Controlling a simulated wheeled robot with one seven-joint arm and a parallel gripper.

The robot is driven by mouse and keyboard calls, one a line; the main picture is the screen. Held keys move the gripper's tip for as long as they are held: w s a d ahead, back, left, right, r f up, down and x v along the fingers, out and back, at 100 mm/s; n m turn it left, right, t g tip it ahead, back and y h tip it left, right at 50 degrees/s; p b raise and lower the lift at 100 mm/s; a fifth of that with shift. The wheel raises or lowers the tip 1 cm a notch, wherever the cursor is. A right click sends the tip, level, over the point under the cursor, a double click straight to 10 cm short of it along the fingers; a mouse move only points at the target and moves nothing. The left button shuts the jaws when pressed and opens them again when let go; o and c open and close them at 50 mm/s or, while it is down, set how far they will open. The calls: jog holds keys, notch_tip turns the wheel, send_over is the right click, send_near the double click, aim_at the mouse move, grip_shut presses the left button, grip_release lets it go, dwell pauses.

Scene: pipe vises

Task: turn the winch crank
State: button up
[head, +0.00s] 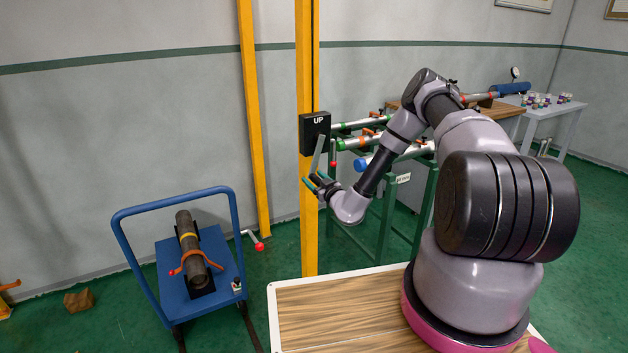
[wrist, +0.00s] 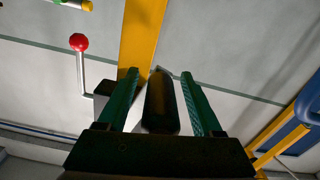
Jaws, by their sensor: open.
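The winch is a black box (head: 314,132) marked "UP" on a yellow post (head: 308,220). A grey crank arm (head: 317,153) slants down from it to my gripper (head: 316,180). In the wrist view my gripper (wrist: 158,74) has its green fingers apart, on either side of a dark cylindrical handle (wrist: 161,105). The fingers look clear of the handle, though contact is hard to judge. A lever with a red ball (head: 333,165) stands just right of the crank; the red ball also shows at upper left in the wrist view (wrist: 79,42).
Green racks with clamped pipes (head: 365,142) stand right of the post. A blue cart (head: 170,262) carrying a strapped dark pipe (head: 189,245) is at left. Beside it is another red-ended lever (head: 259,246). A wood-topped surface (head: 340,312) lies in front, below my arm.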

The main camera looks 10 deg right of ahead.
jog(key=shift+w, duration=0.1)
grip_shut()
dwell(1.4)
